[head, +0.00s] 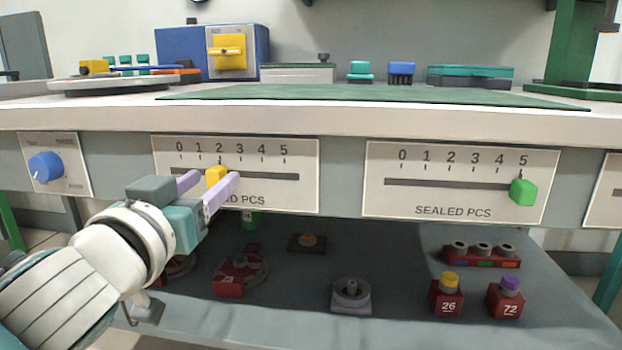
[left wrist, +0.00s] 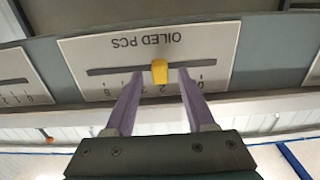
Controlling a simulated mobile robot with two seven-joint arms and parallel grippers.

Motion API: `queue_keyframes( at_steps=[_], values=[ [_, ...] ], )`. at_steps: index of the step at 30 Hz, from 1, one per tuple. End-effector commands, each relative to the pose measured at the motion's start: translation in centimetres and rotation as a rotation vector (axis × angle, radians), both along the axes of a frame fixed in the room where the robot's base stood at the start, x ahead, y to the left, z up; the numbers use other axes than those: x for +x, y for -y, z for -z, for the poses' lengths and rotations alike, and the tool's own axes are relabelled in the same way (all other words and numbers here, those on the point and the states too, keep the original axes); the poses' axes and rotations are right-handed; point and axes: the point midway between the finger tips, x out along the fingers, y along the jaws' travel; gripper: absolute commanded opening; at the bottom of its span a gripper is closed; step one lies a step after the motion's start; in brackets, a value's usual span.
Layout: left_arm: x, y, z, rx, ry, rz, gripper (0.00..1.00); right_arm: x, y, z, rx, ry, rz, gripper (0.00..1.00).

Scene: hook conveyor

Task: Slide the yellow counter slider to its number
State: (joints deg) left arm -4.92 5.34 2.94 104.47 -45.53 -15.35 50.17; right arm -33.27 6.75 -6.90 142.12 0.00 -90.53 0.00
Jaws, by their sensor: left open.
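The yellow counter slider (head: 216,177) sits on the dark slot of the left counter panel (head: 306,150), at about the 2 mark. In the left wrist view the slider (left wrist: 160,71) shows upside down on the panel labelled OILED PCS. My left gripper (head: 217,181) is open, its two lilac fingers on either side of the slider. In the left wrist view small gaps show between the slider and both fingers. My right gripper is in neither view.
A second panel, SEALED PCS (head: 452,212), has a green slider (head: 523,192) at 5. A blue knob (head: 45,167) is at the left. The table edge (head: 340,121) overhangs above. A lower shelf (head: 400,290) holds several parts.

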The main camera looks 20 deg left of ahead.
Motion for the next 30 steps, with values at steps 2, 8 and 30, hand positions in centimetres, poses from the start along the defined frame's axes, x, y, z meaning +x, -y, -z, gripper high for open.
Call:
queue_keyframes(
  at_steps=[2, 8, 30],
  values=[
    [0.68, -0.17, 0.03, 0.001, 0.001, 0.0, 0.55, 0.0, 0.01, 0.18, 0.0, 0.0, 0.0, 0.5],
    [1.16, -0.33, 0.0, 0.0, -0.001, -0.002, 0.55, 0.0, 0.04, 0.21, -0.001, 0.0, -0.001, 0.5],
    [1.11, -0.3, 0.0, 0.0, -0.001, -0.001, 0.0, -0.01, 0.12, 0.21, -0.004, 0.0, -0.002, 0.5]
  ],
)
